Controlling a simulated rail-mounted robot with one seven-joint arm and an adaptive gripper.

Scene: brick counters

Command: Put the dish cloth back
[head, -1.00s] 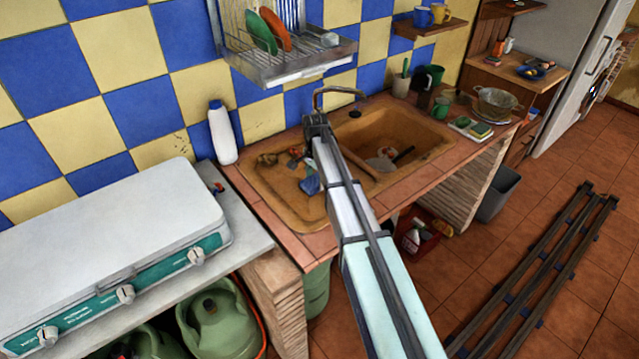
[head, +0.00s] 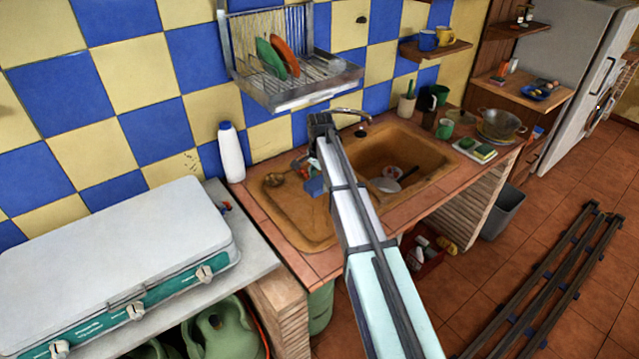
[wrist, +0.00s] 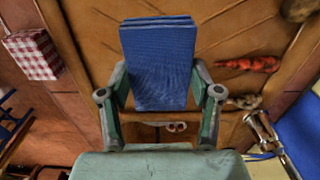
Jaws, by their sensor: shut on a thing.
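The folded dark-blue dish cloth (wrist: 157,65) stands between the two green-grey fingers of my gripper (wrist: 162,85) in the wrist view, pinched from both sides. In the head view a blue part of the cloth (head: 315,187) shows beside my arm, above the left part of the brown sink (head: 300,228). My arm hides most of the gripper there. I cannot tell whether the cloth touches anything below.
A white bottle (head: 231,155) stands left of the sink, and a dish rack (head: 300,92) hangs above. A green sponge (head: 484,151) and a colander (head: 498,125) sit on the right counter. A red-white checked item (wrist: 32,53) and a red object (wrist: 247,65) flank the cloth.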

